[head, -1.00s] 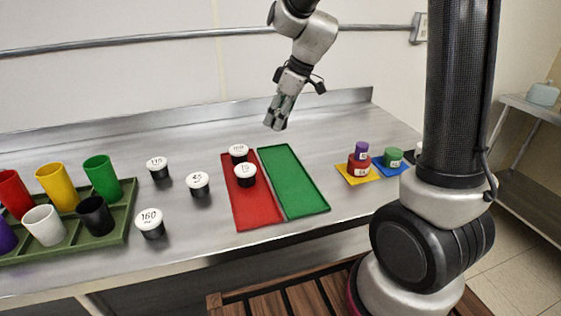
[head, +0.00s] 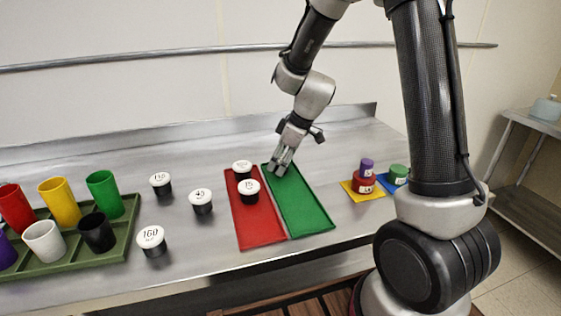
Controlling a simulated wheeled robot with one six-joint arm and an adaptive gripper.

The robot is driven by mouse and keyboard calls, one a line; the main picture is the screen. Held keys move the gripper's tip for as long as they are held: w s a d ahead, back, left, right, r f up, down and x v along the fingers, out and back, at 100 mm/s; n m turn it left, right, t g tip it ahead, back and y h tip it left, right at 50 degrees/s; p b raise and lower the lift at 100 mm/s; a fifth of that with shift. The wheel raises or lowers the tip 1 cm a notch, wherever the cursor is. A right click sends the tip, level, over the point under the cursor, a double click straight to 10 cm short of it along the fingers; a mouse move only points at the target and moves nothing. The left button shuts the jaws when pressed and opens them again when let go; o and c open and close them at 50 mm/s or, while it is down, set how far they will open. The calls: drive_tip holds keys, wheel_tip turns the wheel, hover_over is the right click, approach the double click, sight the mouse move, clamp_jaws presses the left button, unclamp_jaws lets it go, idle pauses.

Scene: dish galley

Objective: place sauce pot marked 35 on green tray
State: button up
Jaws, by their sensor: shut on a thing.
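The green tray (head: 305,210) lies on the steel counter, right beside the red tray (head: 262,228). My gripper (head: 279,169) is low over the far end of the green tray, pointing down. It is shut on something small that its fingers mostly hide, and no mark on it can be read. White-lidded dark sauce pots stand in view: one that looks like 45 (head: 202,202), one marked 160 (head: 151,241), one that looks like 115 (head: 160,184), and one marked 15 (head: 248,191) on the red tray with another pot (head: 242,169) behind it. I read no 35.
An olive rack (head: 118,240) with several coloured cups stands at the left. At the right, a red pot (head: 363,184) with a purple one on top sits on a yellow mat (head: 352,192), near a green pot (head: 398,172) on a blue mat. The near green tray is clear.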

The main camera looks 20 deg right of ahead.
drive_tip(key=shift+f, duration=0.1)
drive_tip(key=o, duration=1)
drive_tip(key=v, duration=1.2)
drive_tip(key=s+d+r+m+h, duration=0.1)
drive_tip(key=s+d+r+m, duration=0.1)
drive_tip(key=s, duration=0.6)
drive_tip(key=s+d+r+m+t+h, duration=0.1)
drive_tip(key=s+d+r+m, duration=0.1)
drive_tip(key=s+d+m, duration=0.3)
drive_tip(key=s+d+r+m+h, duration=0.1)
drive_tip(key=s+d+r+m, duration=0.2)
drive_tip(key=s, duration=0.8)
drive_tip(key=shift+d+m+t+h, duration=0.3)
drive_tip(key=shift+d+m+h, duration=0.1)
drive_tip(key=shift+d+m, duration=0.2)
